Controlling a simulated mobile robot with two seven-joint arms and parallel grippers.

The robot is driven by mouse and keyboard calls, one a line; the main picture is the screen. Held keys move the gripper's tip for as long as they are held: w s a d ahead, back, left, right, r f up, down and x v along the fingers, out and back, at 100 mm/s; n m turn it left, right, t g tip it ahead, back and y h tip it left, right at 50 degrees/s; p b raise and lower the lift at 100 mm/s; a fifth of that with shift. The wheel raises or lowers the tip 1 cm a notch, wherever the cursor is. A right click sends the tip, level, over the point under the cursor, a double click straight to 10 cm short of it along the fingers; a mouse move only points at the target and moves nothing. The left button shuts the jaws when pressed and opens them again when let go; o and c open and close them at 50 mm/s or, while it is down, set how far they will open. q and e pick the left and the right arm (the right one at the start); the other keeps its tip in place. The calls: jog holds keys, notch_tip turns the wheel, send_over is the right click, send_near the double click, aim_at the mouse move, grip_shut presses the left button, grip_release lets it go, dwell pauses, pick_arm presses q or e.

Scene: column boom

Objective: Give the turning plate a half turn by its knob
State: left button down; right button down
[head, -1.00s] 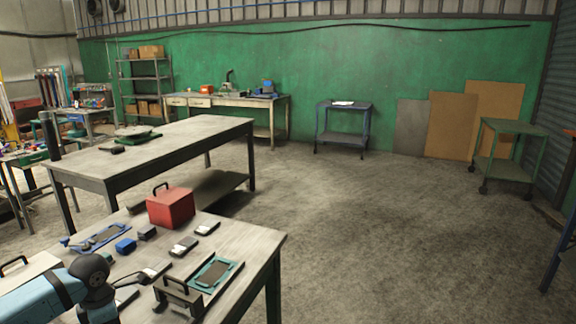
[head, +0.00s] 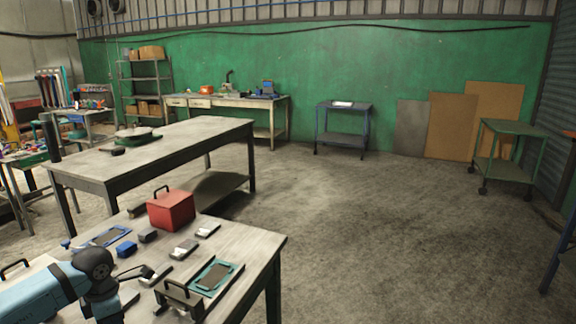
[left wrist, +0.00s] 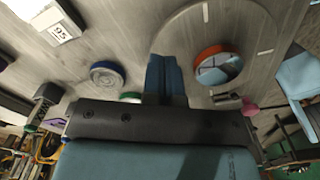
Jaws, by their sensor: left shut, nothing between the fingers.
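In the left wrist view a pale arc and short white marks outline a large flat disc, apparently the turning plate (left wrist: 240,25). A round orange-rimmed piece (left wrist: 218,65) with a blue-grey middle sits within this outline; I cannot tell whether it is the knob. My left gripper (left wrist: 163,62) has its blue fingers shut together, with nothing between them. They are left of the orange-rimmed piece in the picture, apart from it as far as I can tell. In the head view my left arm enters at lower left, its fingers not clearly visible. My right gripper is out of view.
The wrist view also shows a round blue-sided piece (left wrist: 108,76), a pink piece (left wrist: 249,106) and a label reading 95 (left wrist: 60,32). In the head view a red box (head: 171,210) and a teal tray (head: 212,276) stand on the near table (head: 255,242).

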pick_arm(q)
notch_tip(320, 180, up, 2)
jog(key=shift+r+p, duration=0.1)
jog(key=shift+p, duration=0.35)
notch_tip(320, 180, up, 4)
jog(key=shift+r+p, duration=0.1)
jog(key=shift+p, duration=1)
